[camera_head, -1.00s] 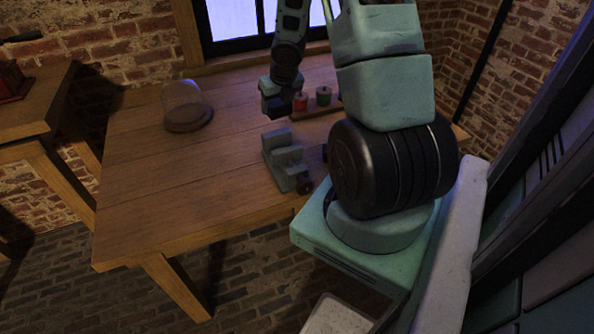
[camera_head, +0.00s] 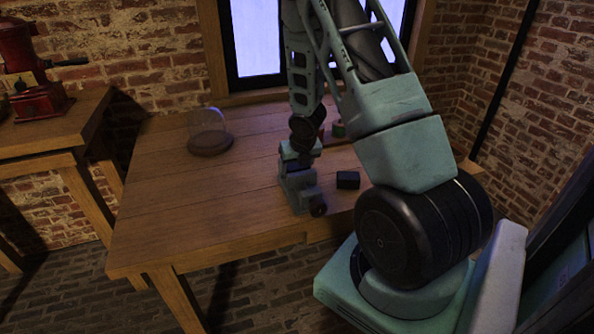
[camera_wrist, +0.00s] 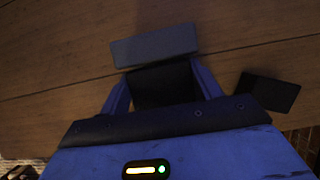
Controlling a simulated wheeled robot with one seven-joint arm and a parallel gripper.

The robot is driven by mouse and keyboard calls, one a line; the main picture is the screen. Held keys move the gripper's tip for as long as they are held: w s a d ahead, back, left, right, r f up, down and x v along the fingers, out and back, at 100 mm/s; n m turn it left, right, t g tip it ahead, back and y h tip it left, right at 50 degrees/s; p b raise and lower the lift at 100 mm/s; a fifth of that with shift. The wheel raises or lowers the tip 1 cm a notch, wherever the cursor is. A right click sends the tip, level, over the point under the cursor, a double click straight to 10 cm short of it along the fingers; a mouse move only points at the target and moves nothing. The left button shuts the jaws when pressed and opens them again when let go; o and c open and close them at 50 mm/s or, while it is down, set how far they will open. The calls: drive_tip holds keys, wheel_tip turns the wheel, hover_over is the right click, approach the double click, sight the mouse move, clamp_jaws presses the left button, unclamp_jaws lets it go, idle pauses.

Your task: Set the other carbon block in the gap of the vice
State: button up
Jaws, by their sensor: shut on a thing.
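The grey vice (camera_head: 300,192) stands on the wooden table, and one of its jaws (camera_wrist: 155,46) shows as a grey bar in the wrist view. My gripper (camera_wrist: 162,90) is shut on a dark carbon block (camera_wrist: 163,82), held between the two fingers. In the head view my gripper (camera_head: 297,158) is right over the vice. The block's lower end is hidden, so I cannot tell whether it is inside the gap. Another black block (camera_head: 348,180) lies on the table just right of the vice; it also shows in the wrist view (camera_wrist: 268,92).
A glass dome on a round wooden base (camera_head: 209,145) stands at the table's back left. The table's left front is clear. A red grinder (camera_head: 38,95) stands on a side table.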

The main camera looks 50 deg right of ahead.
drive_tip(key=shift+f, duration=0.35)
drive_tip(key=shift+f, duration=0.15)
drive_tip(key=o, duration=1.2)
